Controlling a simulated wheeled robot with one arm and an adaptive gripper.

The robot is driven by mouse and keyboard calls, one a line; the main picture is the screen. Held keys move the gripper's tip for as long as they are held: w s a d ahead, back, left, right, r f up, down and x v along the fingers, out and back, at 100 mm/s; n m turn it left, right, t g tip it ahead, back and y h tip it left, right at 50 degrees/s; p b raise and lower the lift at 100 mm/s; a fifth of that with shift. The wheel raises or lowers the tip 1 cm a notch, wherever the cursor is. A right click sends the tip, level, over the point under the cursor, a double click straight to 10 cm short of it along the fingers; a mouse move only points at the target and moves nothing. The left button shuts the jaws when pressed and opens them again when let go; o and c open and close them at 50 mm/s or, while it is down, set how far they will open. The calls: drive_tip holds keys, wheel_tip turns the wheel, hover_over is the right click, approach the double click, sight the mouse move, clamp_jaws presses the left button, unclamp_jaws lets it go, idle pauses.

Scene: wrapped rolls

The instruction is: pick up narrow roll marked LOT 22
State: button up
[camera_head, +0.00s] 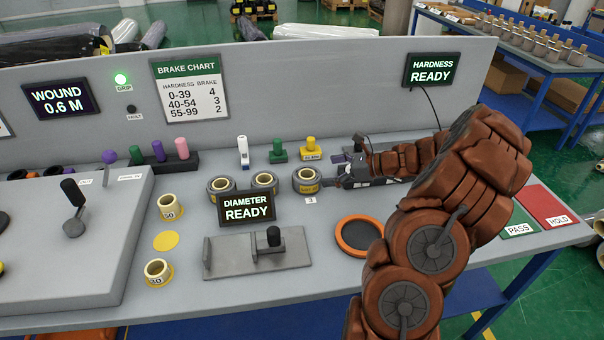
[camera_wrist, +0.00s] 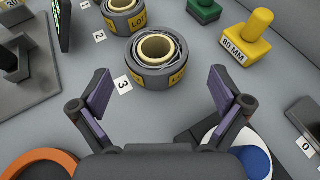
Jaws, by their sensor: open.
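Three dark wrapped rolls with yellow LOT labels stand in a row on the grey bench: a left roll (camera_head: 221,190), a middle roll (camera_head: 264,184) and a right roll (camera_head: 307,186) behind the number 3 card. I cannot read any lot number, so I cannot tell which is LOT 22. My gripper (camera_head: 340,175) is just right of the right roll. In the wrist view my gripper (camera_wrist: 160,88) is open and empty, its fingers spread and pointing toward the right roll (camera_wrist: 158,75). The middle roll (camera_wrist: 125,18) is partly cut off at the top.
A yellow stamp (camera_head: 311,149) marked 80 MM and a green stamp (camera_head: 278,151) stand behind the rolls. The DIAMETER READY display (camera_head: 247,207) stands in front of them. An orange-rimmed ring (camera_head: 359,236) lies nearer. PASS (camera_head: 517,228) and HOLD (camera_head: 550,206) areas are at right.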

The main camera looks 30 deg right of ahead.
sight(308, 174)
drive_tip(key=p+x, duration=0.1)
drive_tip(key=x, duration=0.5)
drive_tip(key=shift+s+a+p, duration=0.2)
drive_tip(key=shift+p, duration=0.1)
drive_tip(key=shift+w+a+f, duration=0.25)
drive_tip(key=shift+w+a, duration=0.1)
drive_tip(key=shift+w, duration=0.1)
drive_tip(key=c, duration=1.1)
drive_tip(key=shift+r, duration=0.1)
